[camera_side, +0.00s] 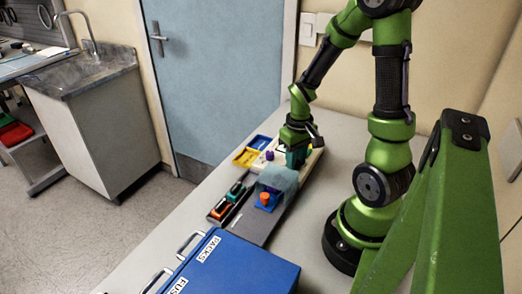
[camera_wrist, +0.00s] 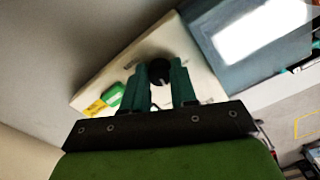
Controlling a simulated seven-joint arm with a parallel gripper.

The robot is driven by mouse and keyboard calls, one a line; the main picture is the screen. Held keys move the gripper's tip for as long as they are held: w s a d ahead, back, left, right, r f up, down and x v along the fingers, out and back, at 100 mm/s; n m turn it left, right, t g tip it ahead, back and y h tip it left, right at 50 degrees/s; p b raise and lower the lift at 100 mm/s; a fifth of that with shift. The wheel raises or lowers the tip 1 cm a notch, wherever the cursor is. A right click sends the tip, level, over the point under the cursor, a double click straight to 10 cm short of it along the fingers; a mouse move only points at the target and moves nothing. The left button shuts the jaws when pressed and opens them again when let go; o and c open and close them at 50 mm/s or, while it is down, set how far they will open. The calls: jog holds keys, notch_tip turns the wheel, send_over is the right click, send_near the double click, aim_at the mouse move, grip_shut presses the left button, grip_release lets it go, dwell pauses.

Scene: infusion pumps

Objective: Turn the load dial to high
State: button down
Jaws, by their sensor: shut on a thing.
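A cream panel (camera_wrist: 195,72) fills the middle of the wrist view, with a round black dial (camera_wrist: 158,71) on it. My gripper's two teal fingers (camera_wrist: 159,82) stand on either side of this dial and are shut on it. The dial's pointer and any setting marks are too dark and small to read. In the side view my gripper (camera_side: 295,158) points down at the far end of the pump row, over the cream panel (camera_side: 315,157). The fingers hide the dial there.
A clear cover (camera_side: 279,178) and an orange knob (camera_side: 265,198) stand just nearer than my gripper. Blue (camera_side: 259,142) and yellow (camera_side: 245,158) trays lie left. A black holder (camera_side: 226,208) has coloured pieces. A blue case (camera_side: 235,268) fills the front.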

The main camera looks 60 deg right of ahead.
jog(key=shift+n, duration=0.6)
jog(key=c, duration=0.9)
grip_release()
jog(key=shift+r, duration=0.1)
notch_tip(320, 180, up, 17)
jog(key=shift+f, duration=0.1)
